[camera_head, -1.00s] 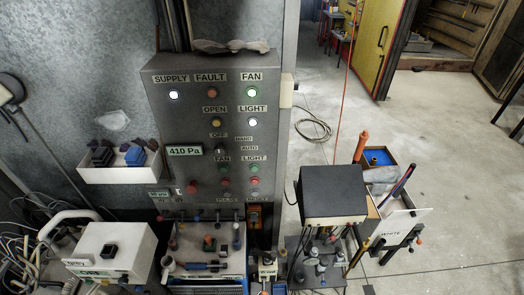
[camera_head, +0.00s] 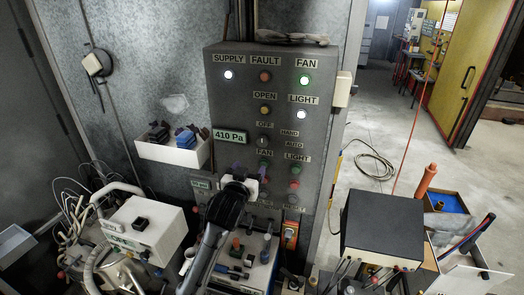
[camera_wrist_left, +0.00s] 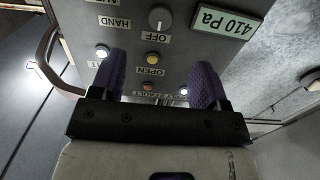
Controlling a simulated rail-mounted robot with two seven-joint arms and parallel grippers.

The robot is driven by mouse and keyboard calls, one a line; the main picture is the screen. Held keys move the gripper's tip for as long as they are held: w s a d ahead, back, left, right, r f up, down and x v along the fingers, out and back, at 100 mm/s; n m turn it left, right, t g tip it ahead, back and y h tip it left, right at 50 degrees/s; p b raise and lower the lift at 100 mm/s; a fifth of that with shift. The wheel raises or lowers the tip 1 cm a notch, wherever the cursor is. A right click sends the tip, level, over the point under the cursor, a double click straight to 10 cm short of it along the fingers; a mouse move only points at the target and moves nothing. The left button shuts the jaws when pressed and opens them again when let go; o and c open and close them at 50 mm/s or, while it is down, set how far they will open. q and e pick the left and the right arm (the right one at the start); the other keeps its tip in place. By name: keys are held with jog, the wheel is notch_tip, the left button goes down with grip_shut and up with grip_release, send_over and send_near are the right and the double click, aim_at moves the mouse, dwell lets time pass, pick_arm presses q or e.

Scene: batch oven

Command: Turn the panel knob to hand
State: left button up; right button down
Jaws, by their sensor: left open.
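The grey control panel (camera_head: 225,100) stands upright in the middle of the head view. Its small round dark knob (camera_head: 263,141) sits below the OFF label, with HAND and AUTO labels at its right. In the left wrist view the panel appears upside down and the knob (camera_wrist_left: 160,17) is at the top. Its pale mark appears to point toward OFF. My left gripper (camera_head: 247,172) is in front of the panel, below the knob in the head view. In the wrist view its purple fingers (camera_wrist_left: 158,80) are apart, with nothing between them. My right gripper is out of view.
Lamps and buttons surround the knob, and a 410 Pa display (camera_head: 229,136) is at its left. A white bin (camera_head: 170,153) hangs on the wall at left. A dark box (camera_head: 383,225) stands at lower right. Open floor lies behind it at right.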

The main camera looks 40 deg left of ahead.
aim_at(262, 143)
pick_arm(q)
jog(key=x, duration=0.4)
jog(key=p+x, duration=0.1)
jog(key=x, duration=0.3)
jog(key=r+x, duration=0.1)
jog(key=x, duration=0.3)
jog(key=shift+a+r+p, duration=0.1)
jog(key=shift+p, duration=0.3)
jog(key=shift+x, duration=1.05)
jog(key=shift+c, duration=0.3)
jog(key=c, duration=0.8)
jog(key=shift+c, duration=0.2)
